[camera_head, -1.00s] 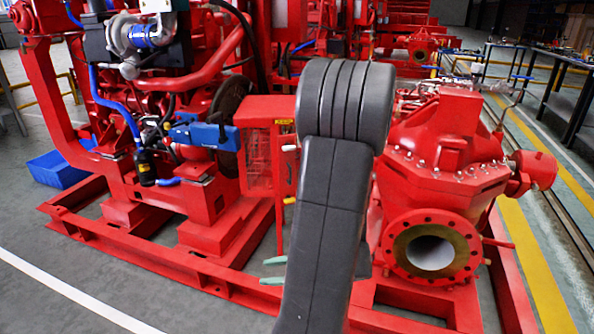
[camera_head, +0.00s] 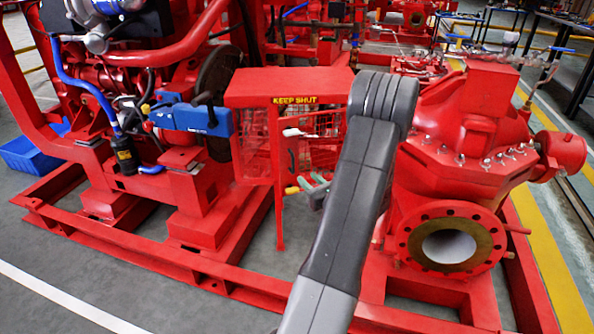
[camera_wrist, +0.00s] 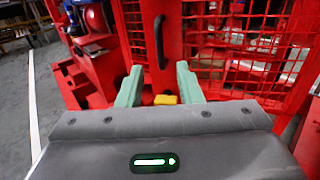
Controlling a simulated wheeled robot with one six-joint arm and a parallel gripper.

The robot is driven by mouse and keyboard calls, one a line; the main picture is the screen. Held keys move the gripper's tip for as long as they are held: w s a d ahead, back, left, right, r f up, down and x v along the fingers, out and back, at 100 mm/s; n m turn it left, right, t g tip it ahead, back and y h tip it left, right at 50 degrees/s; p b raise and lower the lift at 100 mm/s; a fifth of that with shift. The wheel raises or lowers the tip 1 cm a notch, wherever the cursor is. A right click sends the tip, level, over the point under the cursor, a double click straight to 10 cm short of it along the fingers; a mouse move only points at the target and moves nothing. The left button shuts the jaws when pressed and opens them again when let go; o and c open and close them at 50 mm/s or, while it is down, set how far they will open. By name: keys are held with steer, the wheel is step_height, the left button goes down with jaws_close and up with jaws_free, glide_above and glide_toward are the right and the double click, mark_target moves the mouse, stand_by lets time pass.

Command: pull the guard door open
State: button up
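The guard door (camera_head: 312,150) is a red frame with wire mesh, under a red top marked "KEEP SHUT" (camera_head: 296,100). It looks closed. Its upright black handle (camera_head: 291,160) shows large in the wrist view (camera_wrist: 159,40), at top centre. A yellow piece (camera_head: 292,190) sits low on the door front; it also shows in the wrist view (camera_wrist: 165,99). My gripper (camera_head: 312,182) has pale green fingers, spread apart and empty in the wrist view (camera_wrist: 158,80). The handle's lower end appears between the fingertips, beyond them; I cannot tell the exact distance.
A red pump with a round flange (camera_head: 450,245) stands right of my arm. A blue-and-red engine part (camera_head: 195,120) is left of the guard. A red base rail (camera_head: 150,255) runs along the floor in front. Grey floor at the lower left is clear.

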mark_target(297, 168)
steer(key=b+x, duration=0.1)
steer(key=x, duration=0.6)
steer(key=shift+w+a, duration=0.15)
steer(key=shift+w, duration=0.2)
jaws_close()
